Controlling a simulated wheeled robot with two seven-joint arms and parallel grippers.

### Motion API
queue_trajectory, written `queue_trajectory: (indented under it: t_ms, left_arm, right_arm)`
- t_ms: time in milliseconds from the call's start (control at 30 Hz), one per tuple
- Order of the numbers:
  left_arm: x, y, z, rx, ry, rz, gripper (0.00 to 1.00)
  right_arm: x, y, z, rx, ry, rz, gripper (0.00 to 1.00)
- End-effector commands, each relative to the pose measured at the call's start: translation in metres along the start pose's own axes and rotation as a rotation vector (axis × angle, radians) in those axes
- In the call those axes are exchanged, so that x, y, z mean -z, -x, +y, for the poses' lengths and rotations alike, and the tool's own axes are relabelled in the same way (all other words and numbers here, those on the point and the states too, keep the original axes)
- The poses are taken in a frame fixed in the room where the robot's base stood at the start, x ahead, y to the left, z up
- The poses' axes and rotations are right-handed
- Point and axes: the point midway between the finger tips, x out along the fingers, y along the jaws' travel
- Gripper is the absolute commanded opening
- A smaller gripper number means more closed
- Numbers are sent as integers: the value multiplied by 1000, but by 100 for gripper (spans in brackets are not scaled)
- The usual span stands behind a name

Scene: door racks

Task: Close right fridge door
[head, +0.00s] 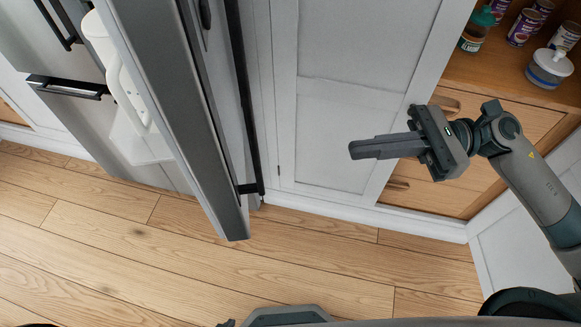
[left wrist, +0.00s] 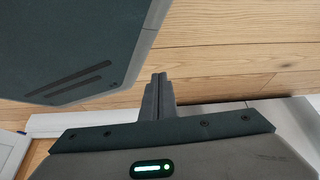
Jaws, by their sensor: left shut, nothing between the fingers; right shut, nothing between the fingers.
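The right fridge door (head: 178,110) stands open in the head view, its grey edge pointing toward me and down to the right. Its long black handle (head: 243,90) is on the right side, and white inner bins (head: 118,85) show on the left side. My right gripper (head: 352,150) is shut and empty, to the right of the door and handle, apart from both, in front of the white cupboard. My left gripper (left wrist: 158,78) shows only in the left wrist view, shut and empty above the wood floor. The door is not recognisable in that view.
A white cupboard panel (head: 335,90) stands right of the door. A wooden shelf (head: 490,72) with cans and jars is at the upper right, above wooden drawers (head: 430,195). The fridge's lower front with a black handle (head: 68,88) is at left. Wood floor (head: 190,270) in front is clear.

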Motion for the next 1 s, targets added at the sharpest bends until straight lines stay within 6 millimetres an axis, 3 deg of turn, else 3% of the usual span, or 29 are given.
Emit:
queue_trajectory:
  t_ms: [567, 867, 1000]
  left_arm:
    - [-5, 2, 0, 0, -1, -17, 0]
    - [-39, 14, -3, 4, 0, -102, 0]
    - [-68, 21, -13, 15, -1, -177, 0]
  right_arm:
    - [-1, -5, 2, -5, 7, 5, 0]
    - [-3, -26, 2, -6, 7, 2, 0]
    - [-3, -38, 2, -6, 6, 3, 0]
